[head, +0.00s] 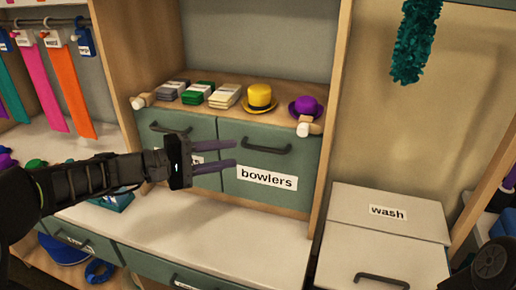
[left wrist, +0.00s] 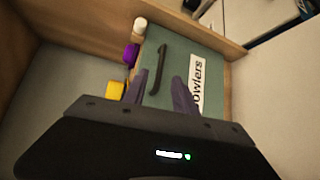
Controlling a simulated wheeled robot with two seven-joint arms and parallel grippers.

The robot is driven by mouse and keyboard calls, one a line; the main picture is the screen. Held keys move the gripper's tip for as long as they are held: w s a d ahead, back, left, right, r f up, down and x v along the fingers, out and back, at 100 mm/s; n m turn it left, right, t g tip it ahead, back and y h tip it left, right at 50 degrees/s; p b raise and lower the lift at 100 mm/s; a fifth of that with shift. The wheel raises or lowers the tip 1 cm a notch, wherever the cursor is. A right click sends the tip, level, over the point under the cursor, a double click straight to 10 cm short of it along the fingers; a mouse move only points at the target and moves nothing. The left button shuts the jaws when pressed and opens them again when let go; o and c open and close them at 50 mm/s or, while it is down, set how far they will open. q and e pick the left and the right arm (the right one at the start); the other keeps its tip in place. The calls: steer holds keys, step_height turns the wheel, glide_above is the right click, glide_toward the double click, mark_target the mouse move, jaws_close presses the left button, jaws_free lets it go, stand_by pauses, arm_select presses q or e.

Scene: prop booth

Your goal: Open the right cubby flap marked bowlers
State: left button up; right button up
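The right cubby flap (head: 264,187) is a grey-green panel with a white "bowlers" label and a dark bar handle (head: 267,148) near its top edge. It looks closed. My left gripper (head: 236,155) is in front of the cubby, its purple fingers spread apart and empty, pointing right toward the flap. The left flap (head: 190,127) beside it has a handle too, and my gripper partly hides its label. In the left wrist view the flap (left wrist: 190,60) and its handle (left wrist: 157,68) lie ahead of the open fingers, with the label (left wrist: 197,85) behind one finger.
A yellow hat (head: 259,98), a purple hat (head: 306,106) and several folded stacks (head: 225,95) stand on the shelf above the flaps. A pale counter (head: 220,230) runs below. A "wash" bin (head: 389,212) stands at right.

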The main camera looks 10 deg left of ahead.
mark_target(261, 150)
arm_select(q)
steer(key=p+x, duration=0.1)
steer(key=x, duration=0.7)
steer(key=shift+f, duration=0.1)
steer(key=shift+c, duration=0.2)
jaws_close()
stand_by(1.2)
